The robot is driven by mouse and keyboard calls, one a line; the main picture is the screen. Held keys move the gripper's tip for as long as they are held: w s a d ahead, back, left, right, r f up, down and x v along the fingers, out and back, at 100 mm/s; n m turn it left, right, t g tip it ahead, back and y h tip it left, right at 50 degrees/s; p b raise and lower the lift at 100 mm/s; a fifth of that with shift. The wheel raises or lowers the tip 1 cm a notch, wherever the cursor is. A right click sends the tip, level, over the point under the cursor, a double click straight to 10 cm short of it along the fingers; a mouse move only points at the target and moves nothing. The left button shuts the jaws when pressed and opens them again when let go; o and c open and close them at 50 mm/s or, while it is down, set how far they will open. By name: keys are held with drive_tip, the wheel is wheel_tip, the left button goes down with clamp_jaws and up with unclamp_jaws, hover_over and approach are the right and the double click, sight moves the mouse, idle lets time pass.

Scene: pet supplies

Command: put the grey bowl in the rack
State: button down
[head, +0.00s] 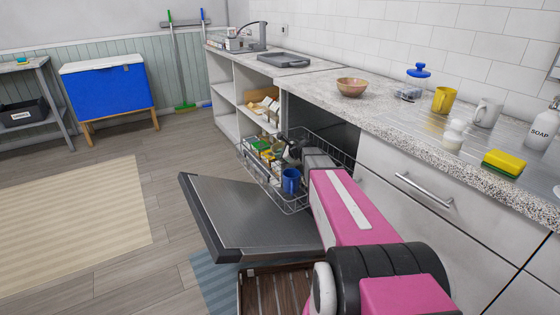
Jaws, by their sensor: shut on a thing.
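The wire rack (290,207) is pulled out of the open dishwasher, above its lowered door (250,215). A blue mug (291,181) stands in the rack's near part, with several small boxes or packets showing behind it. My arm reaches forward to the rack, and my dark gripper (294,146) is over its back right part. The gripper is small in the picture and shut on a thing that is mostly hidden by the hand. This seems to be the grey bowl, as no grey bowl shows clearly elsewhere.
The counter (330,100) above the dishwasher holds a pinkish-brown bowl (352,87), a blue-lidded jar (413,83), a yellow mug (444,100), a pale mug (487,112) and a sponge (504,163). The floor left of the door is open, with a striped rug (75,220).

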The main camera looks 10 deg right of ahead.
drive_tip(key=shift+f, duration=1.4)
drive_tip(key=c, duration=1.2)
unclamp_jaws()
drive_tip(key=shift+f, duration=0.1)
drive_tip(key=shift+o, duration=0.2)
drive_tip(key=v, duration=1.2)
